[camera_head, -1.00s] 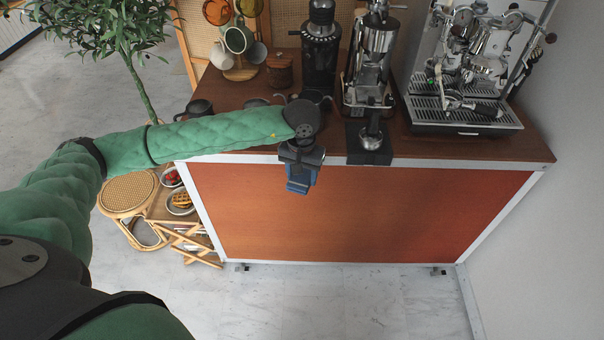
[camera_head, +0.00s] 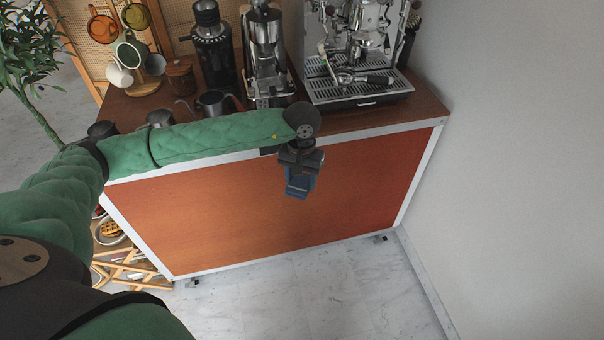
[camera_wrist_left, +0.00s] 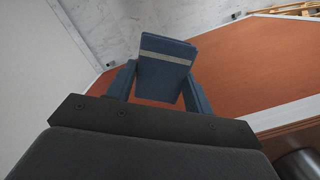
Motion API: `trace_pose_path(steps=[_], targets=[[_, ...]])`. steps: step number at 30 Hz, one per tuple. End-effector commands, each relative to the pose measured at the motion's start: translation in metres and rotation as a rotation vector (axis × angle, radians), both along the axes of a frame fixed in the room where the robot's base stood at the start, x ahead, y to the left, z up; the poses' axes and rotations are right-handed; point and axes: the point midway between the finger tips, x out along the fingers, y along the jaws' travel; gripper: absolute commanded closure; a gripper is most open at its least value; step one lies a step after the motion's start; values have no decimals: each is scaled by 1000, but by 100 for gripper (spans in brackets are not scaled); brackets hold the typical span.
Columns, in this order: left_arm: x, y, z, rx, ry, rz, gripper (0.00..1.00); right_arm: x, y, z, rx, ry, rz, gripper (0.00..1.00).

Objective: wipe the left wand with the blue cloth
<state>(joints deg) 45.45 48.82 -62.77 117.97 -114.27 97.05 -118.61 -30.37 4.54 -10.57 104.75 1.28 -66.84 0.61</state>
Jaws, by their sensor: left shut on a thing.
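My left gripper (camera_head: 298,184) hangs pointing down in front of the cart's orange front panel, below the counter edge. It is shut on the blue cloth (camera_wrist_left: 165,68), which shows folded between the fingers in the left wrist view, with a pale stripe across it. The espresso machine (camera_head: 360,50) stands at the back right of the counter, above and to the right of the gripper. Its wands are too small to make out clearly. The gripper and cloth are apart from the machine. My right gripper is not in view.
The wooden counter (camera_head: 395,112) holds a black grinder (camera_head: 213,45), a lever press (camera_head: 263,55), metal jugs (camera_head: 215,102) and a mug stand (camera_head: 138,60). A white wall (camera_head: 500,150) closes the right side. The marble floor (camera_head: 300,300) in front is clear.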

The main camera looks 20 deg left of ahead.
Motion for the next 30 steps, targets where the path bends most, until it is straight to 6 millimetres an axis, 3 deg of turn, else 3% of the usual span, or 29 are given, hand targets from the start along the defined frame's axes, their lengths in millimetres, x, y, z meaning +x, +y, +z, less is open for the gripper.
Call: trace_pose_path(steps=[6, 11, 18, 30], targets=[[-27, -27, -28, -11, 102, -22, 70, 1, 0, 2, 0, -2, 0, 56], [-34, -53, -32, -17, 167, -21, 70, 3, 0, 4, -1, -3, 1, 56], [-31, -87, -22, -29, 256, 18, 70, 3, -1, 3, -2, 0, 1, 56], [-15, -114, 0, -52, 351, 109, 70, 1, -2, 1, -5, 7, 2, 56]])
